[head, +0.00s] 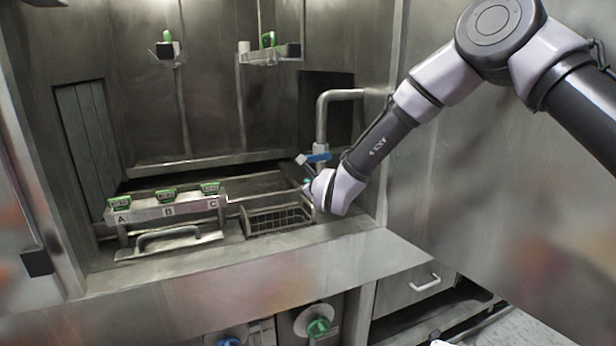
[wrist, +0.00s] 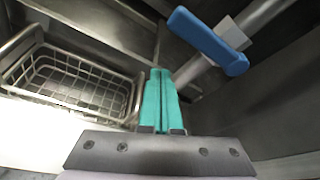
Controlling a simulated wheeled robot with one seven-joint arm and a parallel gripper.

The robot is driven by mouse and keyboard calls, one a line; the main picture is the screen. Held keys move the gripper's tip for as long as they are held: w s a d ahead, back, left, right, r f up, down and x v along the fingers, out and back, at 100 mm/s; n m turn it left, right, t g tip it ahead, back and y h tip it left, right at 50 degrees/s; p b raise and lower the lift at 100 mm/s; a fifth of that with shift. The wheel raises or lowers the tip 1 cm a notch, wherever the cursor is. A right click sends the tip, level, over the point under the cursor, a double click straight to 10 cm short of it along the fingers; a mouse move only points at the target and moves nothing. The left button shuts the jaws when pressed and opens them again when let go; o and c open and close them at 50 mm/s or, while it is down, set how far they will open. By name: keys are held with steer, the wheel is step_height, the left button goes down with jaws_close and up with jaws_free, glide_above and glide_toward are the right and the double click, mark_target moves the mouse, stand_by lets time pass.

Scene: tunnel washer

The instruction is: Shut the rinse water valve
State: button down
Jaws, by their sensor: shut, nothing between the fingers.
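A valve with a blue lever (head: 319,157) sits on the upright grey pipe (head: 321,122) at the right of the washer bay. The lever lies crosswise to the pipe; it also shows in the wrist view (wrist: 208,40). I see no label naming it as the rinse water valve. My gripper (head: 306,182) is just below the lever in the head view, partly hidden by my wrist. In the wrist view its teal fingers (wrist: 160,72) are together and empty, left of the lever and apart from it in the picture.
A wire basket (head: 278,219) is beside my gripper and shows at left in the wrist view (wrist: 80,83). Green-topped pieces stand on a rack marked A, B, C (head: 165,208). Green (head: 318,327) and blue (head: 229,341) knobs are on the front panel below.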

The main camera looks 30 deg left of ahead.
steer(key=w+d+v, duration=0.1)
steer(key=v, duration=0.9)
steer(key=shift+r, duration=0.3)
